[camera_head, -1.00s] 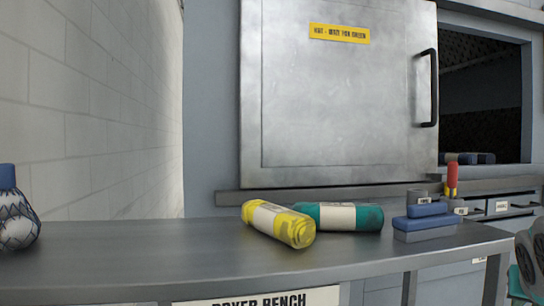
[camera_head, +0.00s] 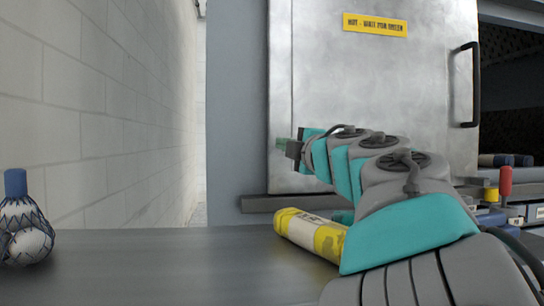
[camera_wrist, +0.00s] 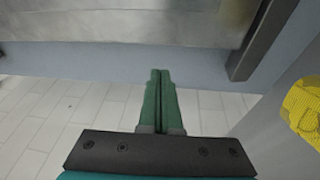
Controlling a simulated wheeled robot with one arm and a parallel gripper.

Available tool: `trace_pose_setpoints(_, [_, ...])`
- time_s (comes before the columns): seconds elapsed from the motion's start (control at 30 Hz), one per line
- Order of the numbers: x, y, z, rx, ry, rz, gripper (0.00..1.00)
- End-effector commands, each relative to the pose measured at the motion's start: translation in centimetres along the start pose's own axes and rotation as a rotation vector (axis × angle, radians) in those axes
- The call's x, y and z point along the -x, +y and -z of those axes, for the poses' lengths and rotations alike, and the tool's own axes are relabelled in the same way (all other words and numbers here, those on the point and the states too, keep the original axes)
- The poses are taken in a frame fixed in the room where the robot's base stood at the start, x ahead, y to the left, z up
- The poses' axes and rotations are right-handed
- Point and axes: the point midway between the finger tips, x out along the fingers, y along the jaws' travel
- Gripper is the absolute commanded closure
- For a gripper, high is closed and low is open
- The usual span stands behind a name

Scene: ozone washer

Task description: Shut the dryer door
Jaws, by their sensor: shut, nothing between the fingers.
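The dryer door (camera_head: 420,95) is a flat grey metal panel with a yellow label (camera_head: 375,24) and a black vertical handle (camera_head: 467,85) near its right edge. The dark dryer opening (camera_head: 510,90) is uncovered to the right of the door. My gripper (camera_head: 283,145) is in front of the door's lower left part, far left of the handle. In the wrist view its green fingers (camera_wrist: 160,85) are together and empty, pointing toward a grey metal surface (camera_wrist: 130,25). I cannot tell whether the fingertips touch the door.
A grey bench (camera_head: 150,265) lies in front. A yellow roll (camera_head: 310,232) lies on it beside my arm. A netted white jar with a blue cap (camera_head: 28,225) stands at the left. Blue blocks and a red-topped item (camera_head: 505,180) are at the right. A white wall (camera_head: 90,120) bounds the left.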

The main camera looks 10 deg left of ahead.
Motion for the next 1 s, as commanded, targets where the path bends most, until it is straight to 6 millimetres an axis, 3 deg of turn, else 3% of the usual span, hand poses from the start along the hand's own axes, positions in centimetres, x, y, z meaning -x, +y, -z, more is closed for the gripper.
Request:
trace_pose_setpoints(0.1, [-1.0, -3.0, 1.6, 0.047, 0.045, 0.084, 1.0])
trace_pose_setpoints(0.2, [-1.5, -4.0, 2.1, 0.061, 0.059, 0.111, 1.0])
trace_pose_setpoints(0.37, [-2.8, -4.2, 2.1, 0.06, 0.058, 0.112, 1.0])
trace_pose_setpoints(1.0, [-11.2, -4.8, 2.6, 0.061, 0.058, 0.107, 1.0])
